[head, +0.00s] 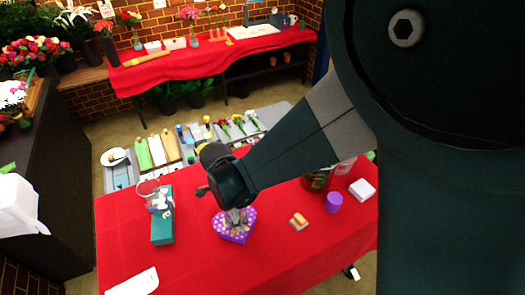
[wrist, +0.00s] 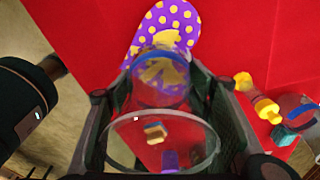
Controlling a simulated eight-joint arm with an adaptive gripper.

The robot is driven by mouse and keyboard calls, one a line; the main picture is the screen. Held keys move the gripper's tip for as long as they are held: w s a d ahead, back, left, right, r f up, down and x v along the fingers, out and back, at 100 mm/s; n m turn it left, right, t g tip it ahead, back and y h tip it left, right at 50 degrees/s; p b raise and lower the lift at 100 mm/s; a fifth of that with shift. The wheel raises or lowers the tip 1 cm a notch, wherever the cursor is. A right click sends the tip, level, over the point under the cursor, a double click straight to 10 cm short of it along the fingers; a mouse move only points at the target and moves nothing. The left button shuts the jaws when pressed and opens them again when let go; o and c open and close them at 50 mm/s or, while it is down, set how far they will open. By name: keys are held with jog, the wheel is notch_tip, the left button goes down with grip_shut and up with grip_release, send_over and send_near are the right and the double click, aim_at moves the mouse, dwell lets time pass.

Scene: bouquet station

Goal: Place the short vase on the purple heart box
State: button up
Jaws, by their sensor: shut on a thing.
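The short vase (wrist: 160,105) is clear glass with a round rim. It shows large in the wrist view, between the two fingers of my gripper (wrist: 162,80), which is shut on it. The purple heart box (head: 231,230), with yellow dots, lies on the red table below my gripper (head: 237,213) in the head view. The box also shows at the top of the wrist view (wrist: 181,17), partly behind the vase. I cannot tell whether the vase base touches the lid.
A teal box (head: 162,229) and a clear glass vessel (head: 147,188) stand left of the heart box on the red table (head: 120,240). A small tan block (head: 299,221), a purple cylinder (head: 334,202) and a white box (head: 362,189) are to the right. The table's front middle is clear.

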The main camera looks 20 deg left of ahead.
jog(key=shift+f, duration=0.15)
jog(key=o, duration=1.3)
jog(key=shift+c, duration=0.2)
jog(key=shift+r, duration=0.25)
notch_tip(320, 180, up, 12)
jog(key=a, duration=0.1)
jog(key=shift+s+a+b, duration=0.15)
jog(key=shift+s+b, duration=0.15)
jog(key=shift+f, duration=0.1)
